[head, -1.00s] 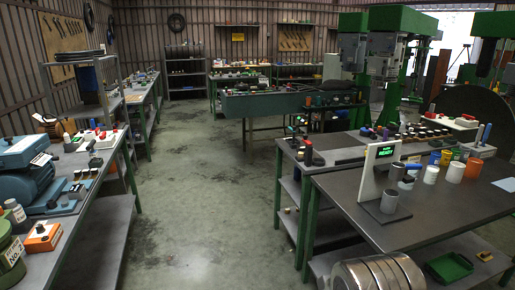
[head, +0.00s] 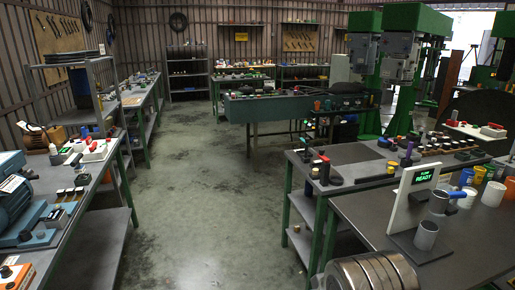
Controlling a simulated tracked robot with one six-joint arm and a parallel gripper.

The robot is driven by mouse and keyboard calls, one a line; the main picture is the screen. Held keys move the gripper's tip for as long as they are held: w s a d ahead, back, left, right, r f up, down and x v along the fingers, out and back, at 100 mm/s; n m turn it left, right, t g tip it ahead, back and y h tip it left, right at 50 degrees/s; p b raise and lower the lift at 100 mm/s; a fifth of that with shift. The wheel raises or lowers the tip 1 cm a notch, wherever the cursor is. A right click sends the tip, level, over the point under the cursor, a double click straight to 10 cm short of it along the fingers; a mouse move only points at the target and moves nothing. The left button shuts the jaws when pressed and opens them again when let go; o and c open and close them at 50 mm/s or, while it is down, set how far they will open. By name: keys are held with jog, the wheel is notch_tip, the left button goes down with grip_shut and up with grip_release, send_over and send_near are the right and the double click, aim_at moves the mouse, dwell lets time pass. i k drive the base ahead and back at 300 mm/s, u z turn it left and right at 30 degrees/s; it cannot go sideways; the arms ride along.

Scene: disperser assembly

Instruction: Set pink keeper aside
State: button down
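I cannot make out a pink keeper for certain; the small parts are too tiny to tell apart. On the bench (head: 355,172) at the right stand a dark piece with a red top (head: 324,170), a purple upright piece (head: 407,153) and a row of small round parts (head: 445,148). My gripper is not in view.
A near right bench (head: 350,208) holds a white stand with a green READY display (head: 412,195), a grey cup (head: 426,235) and coloured cups. A left bench (head: 95,215) carries a blue machine. The concrete aisle (head: 210,200) between is clear.

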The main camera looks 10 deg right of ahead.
aim_at(392, 141)
jog(key=u, duration=0.05)
jog(key=i, duration=4.4)
jog(key=z, duration=0.5)
jog(key=i, duration=1.55)
jog(key=z, duration=0.5)
